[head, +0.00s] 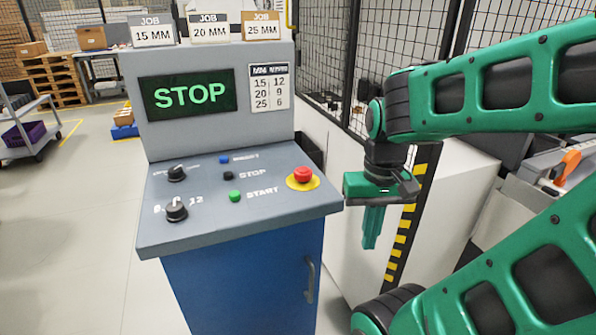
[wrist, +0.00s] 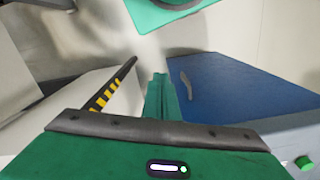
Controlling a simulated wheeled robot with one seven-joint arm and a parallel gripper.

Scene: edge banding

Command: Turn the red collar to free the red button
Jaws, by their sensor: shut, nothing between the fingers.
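The red button (head: 302,174) is a round mushroom head at the right side of the grey console panel. A yellow disc (head: 302,184) lies under it. I cannot make out a separate red collar around the button at this size. My gripper (head: 371,243) hangs pointing down to the right of the console, apart from it and below the panel's level. Its green fingers are together and hold nothing. In the wrist view the shut fingers (wrist: 160,82) show between the blue cabinet and a striped post. The red button is out of the wrist view.
The console screen (head: 188,93) reads STOP. The panel carries two black knobs (head: 176,209), a blue button (head: 224,160), a black button (head: 228,175) and a green START button (head: 235,196). A yellow-black striped post (head: 405,225) and white housing stand close behind my gripper.

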